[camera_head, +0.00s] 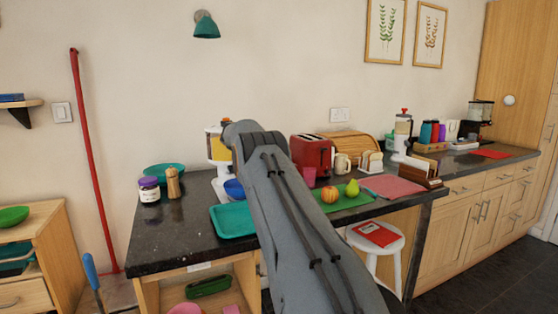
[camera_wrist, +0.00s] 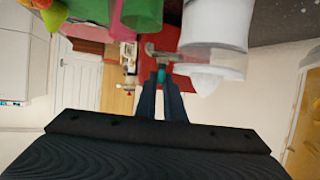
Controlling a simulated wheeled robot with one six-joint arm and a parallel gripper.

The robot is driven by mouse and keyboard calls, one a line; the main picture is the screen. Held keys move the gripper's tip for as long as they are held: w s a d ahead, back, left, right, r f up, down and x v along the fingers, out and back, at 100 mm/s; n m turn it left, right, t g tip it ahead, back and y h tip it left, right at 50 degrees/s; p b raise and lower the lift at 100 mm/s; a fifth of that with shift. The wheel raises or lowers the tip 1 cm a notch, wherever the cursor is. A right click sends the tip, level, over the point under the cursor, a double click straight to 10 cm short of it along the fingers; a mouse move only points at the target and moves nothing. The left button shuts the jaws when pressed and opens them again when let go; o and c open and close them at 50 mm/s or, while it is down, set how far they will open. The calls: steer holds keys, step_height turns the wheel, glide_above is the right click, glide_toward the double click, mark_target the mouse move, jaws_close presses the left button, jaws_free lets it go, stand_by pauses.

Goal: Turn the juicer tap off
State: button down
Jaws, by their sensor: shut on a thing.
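The juicer (camera_head: 217,148) stands on the dark counter, with a yellow-filled container and a white base. My arm hides its right side in the head view. In the wrist view, its white body (camera_wrist: 213,24) fills the upper right, with a pale rounded part below. A small teal piece (camera_wrist: 161,74), apparently the tap's handle, sits at the tips of my gripper (camera_wrist: 162,82). The two dark fingers are close together on it. The tap's exact angle and any flow cannot be made out. My gripper is hidden behind my arm in the head view.
A red toaster (camera_head: 312,154) and green mat (camera_head: 352,198) with fruit are right. The counter's front left is clear.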

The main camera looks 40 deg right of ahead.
steer(key=shift+w+a+r+m+g+b, duration=0.15)
steer(key=shift+m+g+b, duration=0.3)
steer(key=shift+b, duration=1.65)
steer(key=c, duration=1.9)
jaws_free()
steer(key=shift+a, duration=0.2)
steer(key=shift+o, duration=0.2)
steer(key=shift+d, duration=0.25)
steer(key=v, duration=0.7)
steer(key=shift+a+b, duration=0.3)
steer(key=shift+a, duration=0.1)
